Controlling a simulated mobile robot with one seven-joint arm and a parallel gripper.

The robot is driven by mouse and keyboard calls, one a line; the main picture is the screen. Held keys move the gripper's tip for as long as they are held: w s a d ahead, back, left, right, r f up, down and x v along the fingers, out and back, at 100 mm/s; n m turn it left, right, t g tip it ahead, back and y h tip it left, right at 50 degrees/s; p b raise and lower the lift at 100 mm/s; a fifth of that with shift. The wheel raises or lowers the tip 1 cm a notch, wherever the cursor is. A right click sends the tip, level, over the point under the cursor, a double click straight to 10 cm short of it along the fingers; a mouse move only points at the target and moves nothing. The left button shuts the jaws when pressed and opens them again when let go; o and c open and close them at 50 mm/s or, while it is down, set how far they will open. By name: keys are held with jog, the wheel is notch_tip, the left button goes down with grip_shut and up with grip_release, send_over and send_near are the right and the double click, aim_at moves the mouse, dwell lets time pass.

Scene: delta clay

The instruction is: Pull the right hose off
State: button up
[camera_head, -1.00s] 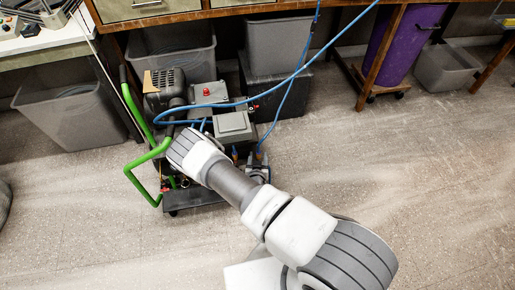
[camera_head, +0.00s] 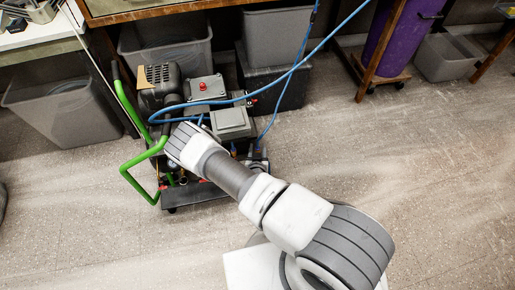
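A dark compressor-like machine (camera_head: 206,88) with a green tube handle (camera_head: 134,164) stands on the floor at left of centre. One blue hose (camera_head: 336,30) runs from its left side across its top and away to the upper right. Another blue hose (camera_head: 284,103) hangs down to the machine's right side and is the right one of the two. Its lower end is near small fittings by my arm, and I cannot see the joint clearly. My arm reaches over the machine's front. My gripper and its fingers are hidden behind my wrist.
Grey bins (camera_head: 64,110) stand left of and behind the machine, under a wooden bench (camera_head: 160,12). A purple container (camera_head: 393,38) on a wooden dolly and another grey bin (camera_head: 446,58) stand at upper right. The floor at right (camera_head: 440,170) is clear.

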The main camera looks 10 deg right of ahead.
grip_shut()
dwell(1.2)
